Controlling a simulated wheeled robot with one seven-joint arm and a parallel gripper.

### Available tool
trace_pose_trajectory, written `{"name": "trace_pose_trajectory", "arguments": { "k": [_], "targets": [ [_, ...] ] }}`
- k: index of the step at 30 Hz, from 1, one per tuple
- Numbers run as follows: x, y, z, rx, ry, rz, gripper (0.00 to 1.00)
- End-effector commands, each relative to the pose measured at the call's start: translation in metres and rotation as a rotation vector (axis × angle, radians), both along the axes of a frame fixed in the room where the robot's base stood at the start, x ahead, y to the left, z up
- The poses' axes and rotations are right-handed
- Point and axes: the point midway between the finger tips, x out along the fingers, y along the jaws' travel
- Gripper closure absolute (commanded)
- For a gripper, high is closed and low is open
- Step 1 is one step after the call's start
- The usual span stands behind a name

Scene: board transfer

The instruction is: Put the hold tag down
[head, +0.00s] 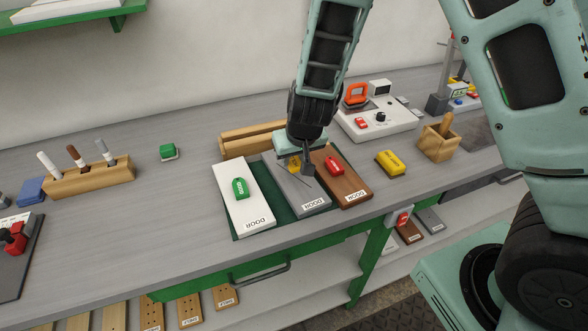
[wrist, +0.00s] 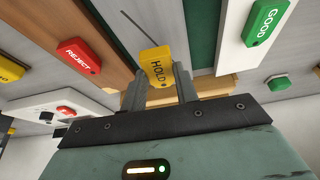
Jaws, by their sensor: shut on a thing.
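My gripper (head: 295,167) is shut on the yellow hold tag (wrist: 157,66), which sits between the fingertips with its HOLD lettering showing in the wrist view. In the head view only a small yellow part of the tag shows under my gripper. It is over the grey door board (head: 309,199), the middle one of three boards. A thin dark line marks that board. I cannot tell whether the tag touches it. The white board (head: 256,212) on the left bears a green GOOD tag (head: 240,188). The brown board (head: 352,190) on the right bears a red REJECT tag (head: 334,164).
Another yellow tag (head: 391,163) lies on the bench right of the boards, near a wooden block holder (head: 437,145). A white device (head: 378,122) stands behind.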

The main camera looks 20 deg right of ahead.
Motion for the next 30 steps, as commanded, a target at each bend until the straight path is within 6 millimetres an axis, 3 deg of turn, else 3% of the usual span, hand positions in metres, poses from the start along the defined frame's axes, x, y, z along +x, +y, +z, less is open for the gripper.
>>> {"name": "trace_pose_trajectory", "arguments": {
  "k": [7,19,20,22,30],
  "targets": [
    [0.000,-0.001,-0.035,0.000,0.003,-0.002,0.92],
    [0.000,0.000,-0.040,0.000,0.000,-0.001,0.92],
    [0.000,0.000,-0.040,0.000,0.000,-0.001,0.67],
    [0.000,0.000,-0.039,0.000,0.000,-0.001,0.48],
    [0.000,0.000,-0.039,0.000,0.000,-0.001,0.48]
  ]
}}
